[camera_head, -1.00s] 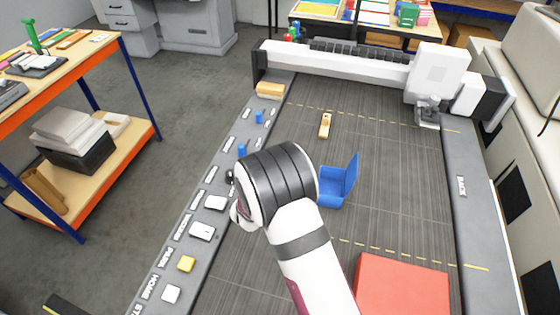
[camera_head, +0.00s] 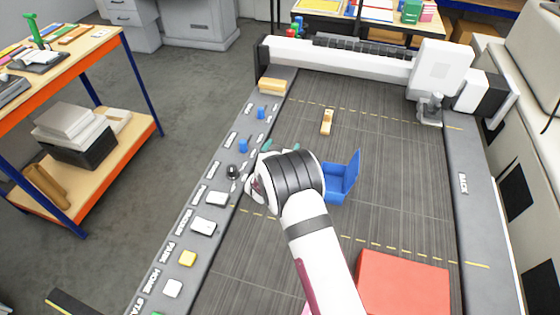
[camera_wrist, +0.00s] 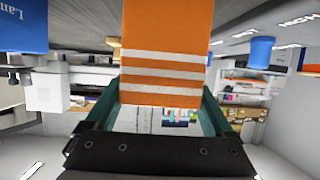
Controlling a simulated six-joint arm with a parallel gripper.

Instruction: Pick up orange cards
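The orange card stack (camera_wrist: 165,50), with white stripes across its near end, fills the middle of the wrist view. My gripper (camera_wrist: 161,98) has its green fingers spread wide, one on each side of the orange stack's near end. No clear gap shows beside the stack, and I cannot tell whether the fingers touch it.
A blue holder (camera_head: 343,180) stands just right of my wrist. A small wooden piece (camera_head: 326,122) lies farther back on the grey bed. A red block (camera_head: 403,284) is at the front right. Knobs and buttons line the left control strip (camera_head: 204,226).

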